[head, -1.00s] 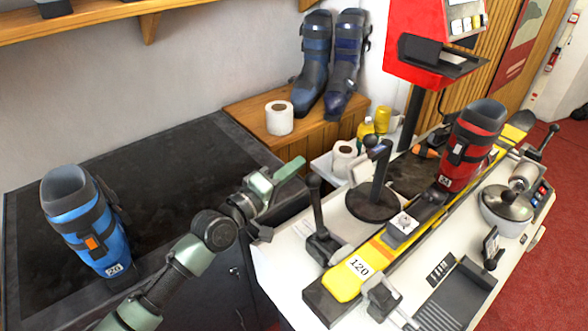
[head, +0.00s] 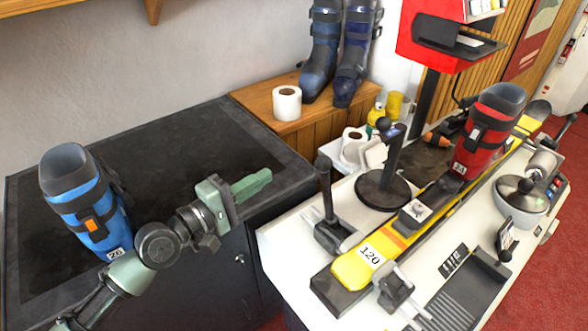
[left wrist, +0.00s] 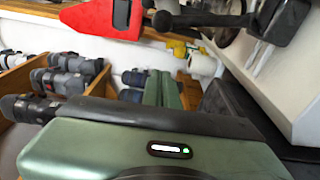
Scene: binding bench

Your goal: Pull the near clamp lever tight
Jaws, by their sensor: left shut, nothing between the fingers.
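The near clamp lever (head: 325,190) is a black handle standing upright on its clamp, at the left edge of the white bench beside the near end of the yellow ski (head: 351,272). My left gripper (head: 257,184) is green, shut and empty. In the head view it is left of the lever, with a clear gap between them, over the edge of the dark counter. Its shut fingers also show in the left wrist view (left wrist: 163,90). A black lever with a ball end shows at the top of that view; I cannot tell which one it is. My right gripper is out of view.
A black round-based stand (head: 384,190) is just behind the clamp. A red boot (head: 482,140) sits on the ski. A blue boot (head: 88,205) stands on the dark counter (head: 190,150). A paper roll (head: 287,104) sits on the wooden box.

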